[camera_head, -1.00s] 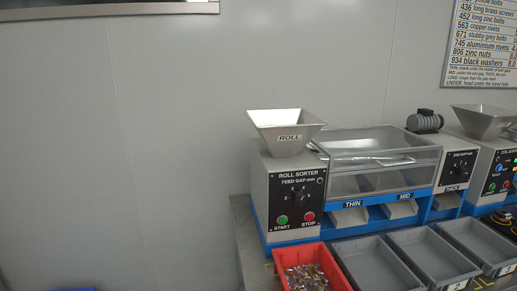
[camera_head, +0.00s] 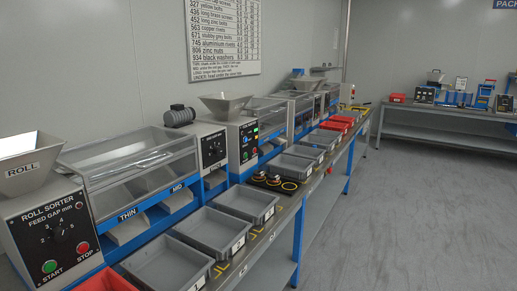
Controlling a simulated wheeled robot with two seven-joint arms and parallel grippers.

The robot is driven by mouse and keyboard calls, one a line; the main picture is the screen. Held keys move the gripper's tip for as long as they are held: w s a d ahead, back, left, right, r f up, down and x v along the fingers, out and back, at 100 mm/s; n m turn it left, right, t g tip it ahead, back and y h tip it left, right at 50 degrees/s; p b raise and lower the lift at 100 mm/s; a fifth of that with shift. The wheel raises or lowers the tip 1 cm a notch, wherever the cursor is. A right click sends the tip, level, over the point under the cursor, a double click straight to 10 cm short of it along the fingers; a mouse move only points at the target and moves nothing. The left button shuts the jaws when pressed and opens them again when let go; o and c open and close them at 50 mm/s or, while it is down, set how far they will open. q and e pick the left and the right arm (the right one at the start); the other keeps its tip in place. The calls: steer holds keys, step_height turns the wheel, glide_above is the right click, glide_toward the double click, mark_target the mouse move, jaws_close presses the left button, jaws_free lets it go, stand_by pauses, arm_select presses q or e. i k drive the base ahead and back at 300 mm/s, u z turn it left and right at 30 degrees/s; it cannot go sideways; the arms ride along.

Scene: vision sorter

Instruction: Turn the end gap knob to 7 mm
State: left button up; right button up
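The end gap panel (camera_head: 213,148) is a black plate on the white housing at the right end of the roll sorter. Its dark knob sits mid-panel, with small marks around it. The knob's pointer and the numbers are too small to read. The roll sorter's front panel (camera_head: 52,236) at the lower left has a separate feed gap knob (camera_head: 57,232), a green start button (camera_head: 50,267) and a red stop button (camera_head: 83,248). Neither of my grippers is in view.
Grey bins (camera_head: 168,262) stand along the bench front, and a red bin (camera_head: 105,281) is at the lower left. Further machines, including one with a hopper (camera_head: 226,103), continue along the bench. Open grey floor (camera_head: 400,220) lies to the right. Another bench (camera_head: 450,115) stands at the back.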

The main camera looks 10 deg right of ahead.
mark_target(218, 151)
steer(key=z, duration=1.8)
steer(key=i, duration=2.25)
steer(key=u, duration=1.95)
